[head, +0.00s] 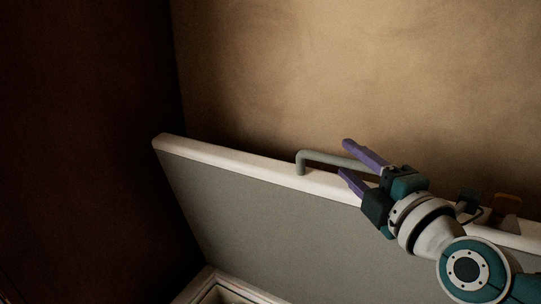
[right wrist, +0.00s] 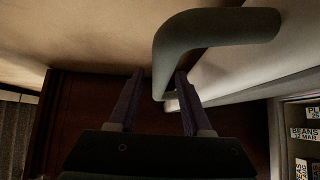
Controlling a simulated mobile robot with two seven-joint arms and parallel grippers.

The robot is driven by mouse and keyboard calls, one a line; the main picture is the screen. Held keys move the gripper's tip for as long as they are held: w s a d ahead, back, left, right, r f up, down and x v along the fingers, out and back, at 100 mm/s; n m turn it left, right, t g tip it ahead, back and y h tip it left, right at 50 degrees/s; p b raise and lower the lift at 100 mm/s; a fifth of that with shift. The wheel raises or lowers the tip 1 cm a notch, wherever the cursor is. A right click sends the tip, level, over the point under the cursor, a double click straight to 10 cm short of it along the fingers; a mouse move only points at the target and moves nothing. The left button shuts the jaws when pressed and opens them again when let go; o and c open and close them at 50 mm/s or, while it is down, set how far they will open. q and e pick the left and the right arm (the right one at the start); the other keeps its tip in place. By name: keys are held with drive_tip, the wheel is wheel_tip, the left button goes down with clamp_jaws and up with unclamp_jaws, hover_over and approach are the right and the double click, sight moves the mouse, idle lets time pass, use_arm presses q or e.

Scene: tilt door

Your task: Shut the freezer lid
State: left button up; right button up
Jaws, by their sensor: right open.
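The freezer lid (head: 270,205) stands raised and tilted in the head view, a grey panel with a pale rim. A grey bar handle (head: 318,155) sticks out from its top edge, and it also shows large in the right wrist view (right wrist: 215,27). My right gripper (head: 345,157) is open with its two purple fingers on either side of the handle bar in the head view. In the right wrist view the fingers (right wrist: 160,74) are apart, with the handle close to the right finger. I cannot tell whether they touch. My left gripper is not in view.
A corner of the freezer body's rim (head: 212,287) shows below the lid. A tan wall (head: 370,70) stands behind the lid, and a dark brown surface (head: 80,140) fills the left. Labelled items (right wrist: 305,133) show at the right wrist view's right edge.

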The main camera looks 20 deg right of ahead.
drive_tip(key=shift+w, duration=0.1)
clamp_jaws()
idle(0.3)
idle(1.1)
